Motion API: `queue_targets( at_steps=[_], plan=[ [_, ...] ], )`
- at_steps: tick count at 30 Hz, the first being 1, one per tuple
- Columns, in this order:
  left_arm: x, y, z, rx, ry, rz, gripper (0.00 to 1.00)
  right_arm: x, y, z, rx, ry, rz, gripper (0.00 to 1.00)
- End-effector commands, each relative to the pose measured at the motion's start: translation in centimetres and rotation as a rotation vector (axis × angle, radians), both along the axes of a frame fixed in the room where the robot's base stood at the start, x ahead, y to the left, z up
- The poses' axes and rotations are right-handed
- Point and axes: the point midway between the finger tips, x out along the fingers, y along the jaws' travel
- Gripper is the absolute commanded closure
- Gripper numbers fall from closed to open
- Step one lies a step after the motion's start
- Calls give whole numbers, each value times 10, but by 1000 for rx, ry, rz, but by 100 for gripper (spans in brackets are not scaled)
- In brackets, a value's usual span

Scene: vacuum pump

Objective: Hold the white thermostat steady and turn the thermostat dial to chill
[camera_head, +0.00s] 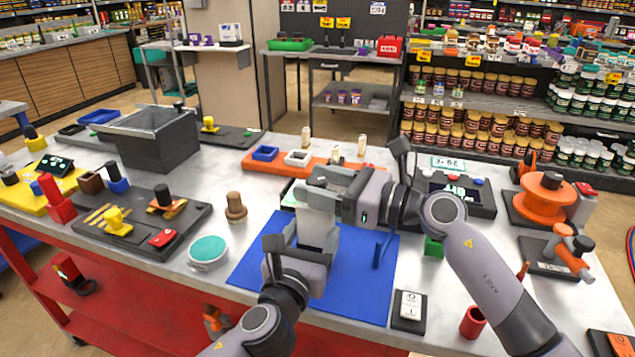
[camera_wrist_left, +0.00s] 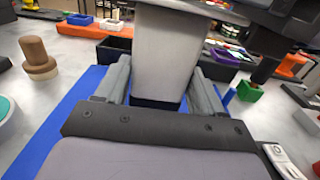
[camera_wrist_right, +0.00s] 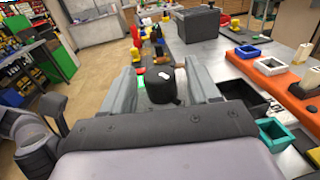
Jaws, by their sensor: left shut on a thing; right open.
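The white thermostat (camera_head: 319,229) is a pale upright block standing over the blue mat. In the left wrist view, the thermostat (camera_wrist_left: 172,50) sits between my left gripper's fingers (camera_wrist_left: 157,82), which are shut on its sides. My left gripper (camera_head: 312,245) comes at it from the near side. My right gripper (camera_head: 316,197) is at the top of the block, reaching in from the right. In the right wrist view, a black dial with a small white mark (camera_wrist_right: 160,86) is between my right gripper's open fingers (camera_wrist_right: 162,80). The dial's lettering cannot be read.
The blue mat (camera_head: 258,270) lies under the thermostat. An orange tray (camera_head: 262,167) with small bins is behind it. A white switch on a dark plate (camera_head: 409,308), a green block (camera_head: 433,247) and a red cup (camera_head: 472,322) are to the right. A teal-topped round tin (camera_head: 208,251) stands to the left.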

Motion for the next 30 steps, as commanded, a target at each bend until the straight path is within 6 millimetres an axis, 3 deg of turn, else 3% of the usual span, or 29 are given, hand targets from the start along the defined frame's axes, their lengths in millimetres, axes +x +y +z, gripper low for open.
queue_targets(
  at_steps=[18, 30],
  plan=[
    [0, 0, -1, 1, 2, 1, 71, -45, -94, -1, -2, 2, -2, 40],
    [0, 0, -1, 2, 2, 1, 71, -50, -104, 0, 0, 0, -1, 40]
  ],
)
